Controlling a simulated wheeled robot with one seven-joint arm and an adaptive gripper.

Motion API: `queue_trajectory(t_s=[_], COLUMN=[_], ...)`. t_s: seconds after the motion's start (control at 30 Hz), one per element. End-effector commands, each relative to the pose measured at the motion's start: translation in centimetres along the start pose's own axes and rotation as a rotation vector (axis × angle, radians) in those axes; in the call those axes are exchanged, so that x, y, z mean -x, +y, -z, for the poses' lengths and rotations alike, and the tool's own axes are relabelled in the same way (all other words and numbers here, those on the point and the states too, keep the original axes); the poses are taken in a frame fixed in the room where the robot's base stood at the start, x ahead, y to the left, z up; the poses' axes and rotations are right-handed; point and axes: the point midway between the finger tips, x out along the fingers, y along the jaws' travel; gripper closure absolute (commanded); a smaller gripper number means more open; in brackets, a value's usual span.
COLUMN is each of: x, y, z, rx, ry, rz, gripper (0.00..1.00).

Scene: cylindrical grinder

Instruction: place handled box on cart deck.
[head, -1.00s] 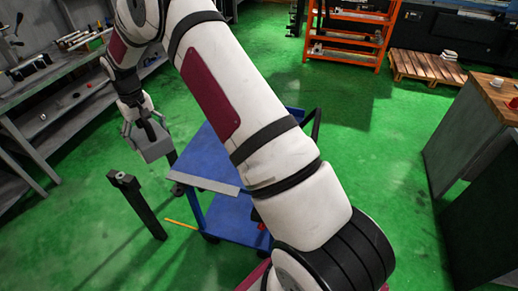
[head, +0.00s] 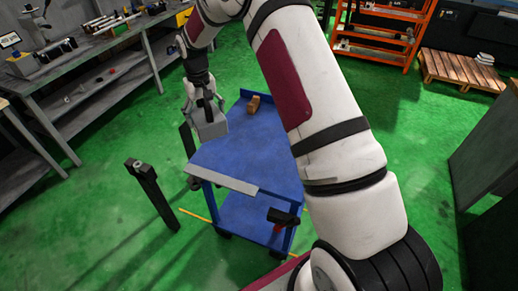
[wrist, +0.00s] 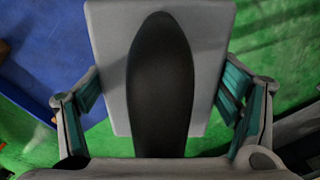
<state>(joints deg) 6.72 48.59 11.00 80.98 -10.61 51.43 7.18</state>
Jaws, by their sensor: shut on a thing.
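The handled box (head: 212,129) is light grey with a black handle. My gripper (head: 204,104) is shut on it and holds it up at the left side of the blue cart. In the wrist view the black handle (wrist: 160,85) runs between the fingers, with the grey box (wrist: 108,60) behind it. The blue cart deck (head: 250,155) lies to the right of the box in the head view. The box overlaps its left edge in the picture; the gap in height cannot be judged.
A small brown block (head: 253,105) sits at the deck's far end. A black and red object (head: 283,218) is by the cart's lower shelf. A dark post (head: 152,195) stands left of the cart. A workbench (head: 95,50) is at far left. Much of the deck is bare.

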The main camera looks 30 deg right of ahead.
Motion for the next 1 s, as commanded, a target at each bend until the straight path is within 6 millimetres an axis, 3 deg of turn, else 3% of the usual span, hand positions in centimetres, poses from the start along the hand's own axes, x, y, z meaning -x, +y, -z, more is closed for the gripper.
queue_trajectory(t_s=[0.37,0.57,0.83,1.0], x=[-4.3,-8.7,-14.3,-16.4], y=[-0.2,-0.2,0.3,3.7], z=[2.1,2.7,1.4,-1.1], rx=[0.004,0.006,0.009,0.074], ry=[0.001,0.001,0.001,0.002], rz=[0.000,0.000,-0.001,-0.002], gripper=[0.67,0.67,0.67,0.67])
